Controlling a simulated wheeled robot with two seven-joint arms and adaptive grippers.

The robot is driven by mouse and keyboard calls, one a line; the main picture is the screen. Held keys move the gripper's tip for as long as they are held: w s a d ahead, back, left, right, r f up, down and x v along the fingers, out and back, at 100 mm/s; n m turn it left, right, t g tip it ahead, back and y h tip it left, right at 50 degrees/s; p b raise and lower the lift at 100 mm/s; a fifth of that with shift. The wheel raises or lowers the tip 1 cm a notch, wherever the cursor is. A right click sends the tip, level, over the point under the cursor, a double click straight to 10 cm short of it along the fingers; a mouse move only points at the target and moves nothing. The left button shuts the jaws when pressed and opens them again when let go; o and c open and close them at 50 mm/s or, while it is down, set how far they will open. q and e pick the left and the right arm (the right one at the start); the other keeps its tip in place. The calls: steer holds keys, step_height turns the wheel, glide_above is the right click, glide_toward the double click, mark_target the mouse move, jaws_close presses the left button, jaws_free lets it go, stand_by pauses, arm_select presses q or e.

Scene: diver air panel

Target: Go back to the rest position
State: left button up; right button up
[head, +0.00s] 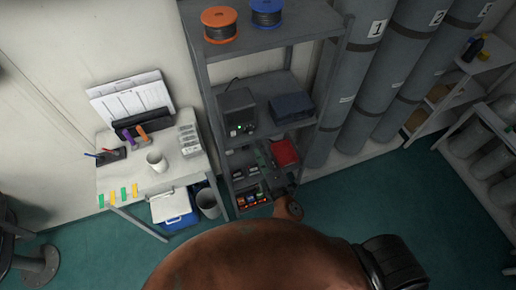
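My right gripper (270,160) is small and dark in front of the lower part of the grey shelf unit (268,53). Its fingers blend with the dark shelf contents, so I cannot tell whether they are open or shut, or whether they touch anything. A red bin (284,152) is just right of it on the shelf. My own brown arm covers the bottom middle of the view. My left gripper is not in view.
The white desk (150,182) at left holds a mug (156,161) and a paper rack. A blue-white cooler (172,207) and a bin (208,203) stand below. Tall grey cylinders (362,90) stand right of the shelf. Green floor (345,205) is open at right.

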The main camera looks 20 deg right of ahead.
stand_by(0.4)
step_height(320, 180, down, 21)
steer(key=s+d+m+g, duration=0.1)
steer(key=s+m+g, duration=0.1)
steer(key=m+g, duration=0.15)
steer(key=s+d+f+m+g, duration=0.25)
steer(key=s+f, duration=0.25)
steer(key=f, duration=0.6)
steer(key=s+d+f+m+g, duration=0.1)
steer(key=s+d+f+g, duration=0.3)
steer(key=f, duration=0.6)
steer(key=s+d+f+m+g+h, duration=0.1)
steer(key=s+d+f+m+g, duration=0.1)
steer(key=s+f, duration=0.65)
steer(key=s+d+f+m+g, duration=0.1)
steer(key=s+d+f+m, duration=0.15)
steer(key=s+f, duration=0.6)
steer(key=s+d+f+m+g, duration=0.1)
steer(key=s+d+f+m, duration=0.1)
steer(key=s, duration=0.7)
steer(key=s+d+f+m+g, duration=0.2)
steer(key=s+f, duration=0.1)
steer(key=s, duration=0.7)
steer(key=shift+s+d+g, duration=0.15)
steer(key=shift+s+g, duration=0.05)
steer(key=shift+g, duration=0.1)
